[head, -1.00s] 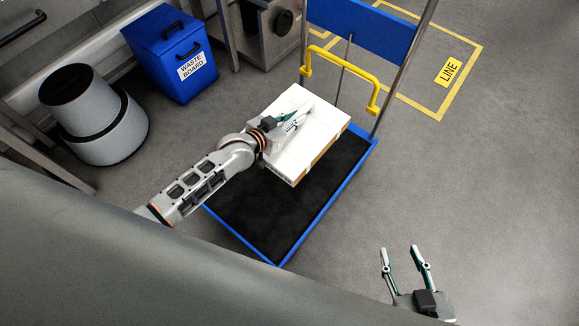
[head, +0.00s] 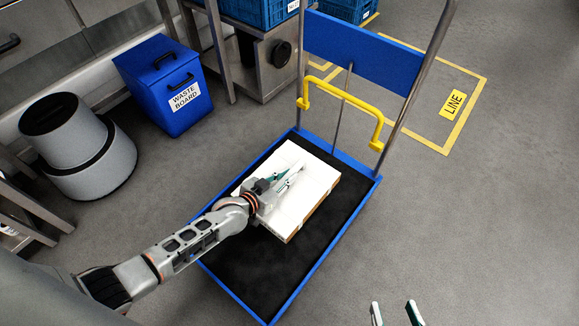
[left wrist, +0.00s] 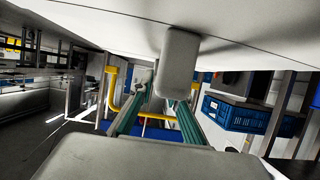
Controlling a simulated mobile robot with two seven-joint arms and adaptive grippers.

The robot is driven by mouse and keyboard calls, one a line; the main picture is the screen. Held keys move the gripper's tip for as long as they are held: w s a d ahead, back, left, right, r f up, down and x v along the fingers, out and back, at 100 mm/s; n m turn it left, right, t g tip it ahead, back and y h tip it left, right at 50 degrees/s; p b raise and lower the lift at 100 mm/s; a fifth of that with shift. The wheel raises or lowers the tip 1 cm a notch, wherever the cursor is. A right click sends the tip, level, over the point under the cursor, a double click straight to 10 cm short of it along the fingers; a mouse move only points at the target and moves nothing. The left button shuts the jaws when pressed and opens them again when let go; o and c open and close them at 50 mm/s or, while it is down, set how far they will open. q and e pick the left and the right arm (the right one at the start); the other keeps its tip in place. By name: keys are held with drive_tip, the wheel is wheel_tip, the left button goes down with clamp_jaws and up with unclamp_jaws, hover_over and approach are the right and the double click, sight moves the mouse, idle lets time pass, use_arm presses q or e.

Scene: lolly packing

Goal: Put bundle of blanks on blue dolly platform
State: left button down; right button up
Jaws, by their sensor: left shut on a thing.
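The bundle of blanks (head: 318,185) is a flat white block with a brown cardboard side, in the middle of the head view. It is over the back half of the blue dolly platform (head: 325,268), which has a black mat and blue rim. My left gripper (head: 292,178) lies across the bundle's top and is shut on it. I cannot tell whether the bundle touches the mat. In the left wrist view, my left fingers (left wrist: 160,112) point towards the yellow handle, and a pale surface fills the top. My right gripper (head: 393,312) is open and empty at the bottom edge, partly cut off.
The dolly's yellow handle (head: 345,108) and upright posts stand at the platform's far end. A blue waste board bin (head: 165,88) and a grey round bin (head: 80,150) stand at left. The floor right of the dolly is clear.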

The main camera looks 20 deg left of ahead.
sight(287, 191)
use_arm(q)
wheel_tip(287, 191, down, 5)
drive_tip(key=shift+r+b, duration=0.1)
drive_tip(key=shift+b, duration=0.9)
drive_tip(key=shift+w+f+b, duration=0.2)
drive_tip(key=shift+f+b, duration=0.1)
drive_tip(key=shift+f, duration=0.05)
drive_tip(key=f+b, duration=0.1)
drive_tip(key=f, duration=0.2)
drive_tip(key=shift+s+f+b, duration=0.2)
drive_tip(key=shift+f+b, duration=0.15)
drive_tip(key=shift+b, duration=0.05)
drive_tip(key=shift+f, duration=0.25)
drive_tip(key=shift+w+r, duration=0.2)
drive_tip(key=shift+w, duration=0.05)
drive_tip(key=c, duration=1.9)
unclamp_jaws()
drive_tip(key=shift+s+f, duration=0.2)
drive_tip(key=shift+f, duration=0.05)
use_arm(e)
drive_tip(key=s+a+m+y, duration=0.1)
drive_tip(key=a+m, duration=0.4)
drive_tip(key=a, duration=0.1)
drive_tip(key=shift+s+f+t, duration=0.15)
drive_tip(key=shift+f+t, duration=0.05)
drive_tip(key=shift+t, duration=0.1)
use_arm(q)
drive_tip(key=shift+s, duration=0.1)
